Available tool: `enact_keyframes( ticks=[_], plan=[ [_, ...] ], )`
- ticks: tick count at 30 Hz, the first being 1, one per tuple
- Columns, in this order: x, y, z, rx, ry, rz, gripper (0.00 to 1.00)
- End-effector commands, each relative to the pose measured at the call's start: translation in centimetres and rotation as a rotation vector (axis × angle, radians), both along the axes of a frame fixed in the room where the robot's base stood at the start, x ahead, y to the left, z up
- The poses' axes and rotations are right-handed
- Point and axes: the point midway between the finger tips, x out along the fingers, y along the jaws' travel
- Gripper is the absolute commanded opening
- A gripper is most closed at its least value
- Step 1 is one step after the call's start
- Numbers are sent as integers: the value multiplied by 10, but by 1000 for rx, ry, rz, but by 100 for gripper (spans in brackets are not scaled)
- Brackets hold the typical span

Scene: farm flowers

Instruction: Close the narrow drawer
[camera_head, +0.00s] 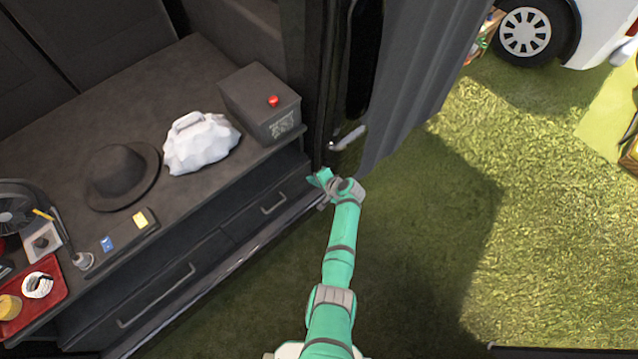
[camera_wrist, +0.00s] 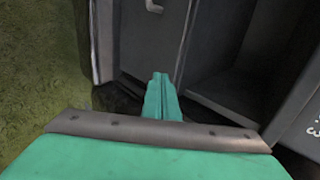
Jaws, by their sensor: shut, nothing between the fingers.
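The narrow drawer (camera_head: 262,215) is the dark front with the short handle, at the right end of the bench in the head view. Part of its front and a handle also show at the top of the wrist view (camera_wrist: 153,38). I cannot tell exactly how far out it stands. My gripper (camera_head: 321,180) is at the right end of that drawer, low beside the bench corner. In the wrist view my green fingers (camera_wrist: 160,92) are together and empty, just below the dark front. I cannot tell whether they touch it.
A wide drawer (camera_head: 165,290) is to the left. The bench top (camera_head: 75,135) holds a dark hat (camera_head: 122,172), a white bag (camera_head: 200,145) and a dark box with a red button (camera_head: 258,98). A dark door-like panel (camera_head: 415,75) stands behind my gripper.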

Motion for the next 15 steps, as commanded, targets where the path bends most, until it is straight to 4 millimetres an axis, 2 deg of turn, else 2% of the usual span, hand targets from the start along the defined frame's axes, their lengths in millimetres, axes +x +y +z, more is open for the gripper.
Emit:
enact_keyframes(
  ticks=[9,15],
  plan=[
    [-27,-14,33,1,0,16,0],
    [-37,-23,46,1,0,18,0]
  ],
)
